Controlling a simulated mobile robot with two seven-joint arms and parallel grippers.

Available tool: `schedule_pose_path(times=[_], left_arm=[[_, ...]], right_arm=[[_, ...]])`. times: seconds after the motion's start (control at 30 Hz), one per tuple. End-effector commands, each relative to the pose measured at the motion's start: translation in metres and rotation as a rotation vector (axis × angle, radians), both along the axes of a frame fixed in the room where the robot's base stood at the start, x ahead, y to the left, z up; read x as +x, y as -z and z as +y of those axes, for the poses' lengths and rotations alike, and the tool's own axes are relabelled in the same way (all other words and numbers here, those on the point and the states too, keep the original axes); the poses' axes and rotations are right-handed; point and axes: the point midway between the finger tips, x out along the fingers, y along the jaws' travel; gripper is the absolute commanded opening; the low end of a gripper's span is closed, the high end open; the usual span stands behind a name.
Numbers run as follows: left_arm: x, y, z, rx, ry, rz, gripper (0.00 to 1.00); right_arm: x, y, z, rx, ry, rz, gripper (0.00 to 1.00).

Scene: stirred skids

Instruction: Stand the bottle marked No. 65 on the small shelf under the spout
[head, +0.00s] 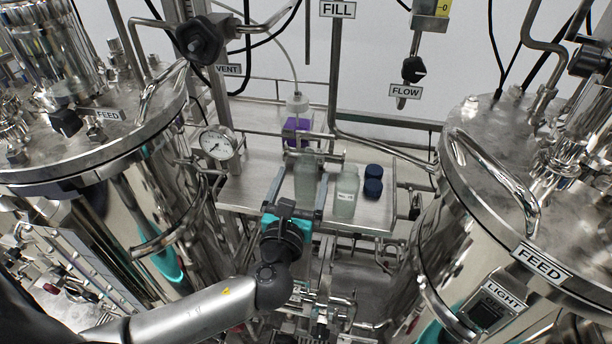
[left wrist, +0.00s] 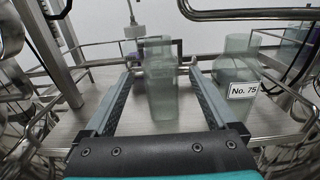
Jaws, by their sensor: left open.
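A pale green translucent bottle (head: 305,180) stands upright on the steel table; no number shows on it. My left gripper (head: 304,170) is open, with its fingers on either side of this bottle. In the left wrist view, the bottle (left wrist: 160,90) stands between the finger ends with gaps visible beside it. A second similar bottle (head: 345,190) stands to its right, and its label reads No. 75 in the left wrist view (left wrist: 241,90). The white spout (head: 297,102) hangs behind, above a purple item (head: 296,132). The small shelf is not clearly visible. My right gripper is out of view.
A pressure gauge (head: 216,143) is at the left. Large steel tanks stand on both sides, and rails run along the table's back. Bare tabletop shows left of my gripper.

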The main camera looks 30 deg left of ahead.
Motion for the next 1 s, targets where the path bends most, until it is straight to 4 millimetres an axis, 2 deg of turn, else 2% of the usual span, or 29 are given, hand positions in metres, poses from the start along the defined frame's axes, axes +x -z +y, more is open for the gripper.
schedule_pose_path(times=[0.27, 0.6, 0.93, 1.0], left_arm=[[0.017, 0.0, 0.004, 0.0, 0.0, -0.001, 0.92], [0.057, 0.001, 0.013, 0.001, 0.0, -0.002, 0.92], [0.063, 0.002, 0.015, -0.001, 0.0, 0.001, 0.92], [0.063, 0.002, 0.015, -0.001, 0.0, 0.001, 0.86]], right_arm=[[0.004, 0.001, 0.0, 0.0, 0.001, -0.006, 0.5], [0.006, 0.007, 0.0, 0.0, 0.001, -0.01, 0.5], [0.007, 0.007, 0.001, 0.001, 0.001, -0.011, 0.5], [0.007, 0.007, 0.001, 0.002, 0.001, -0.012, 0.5]])
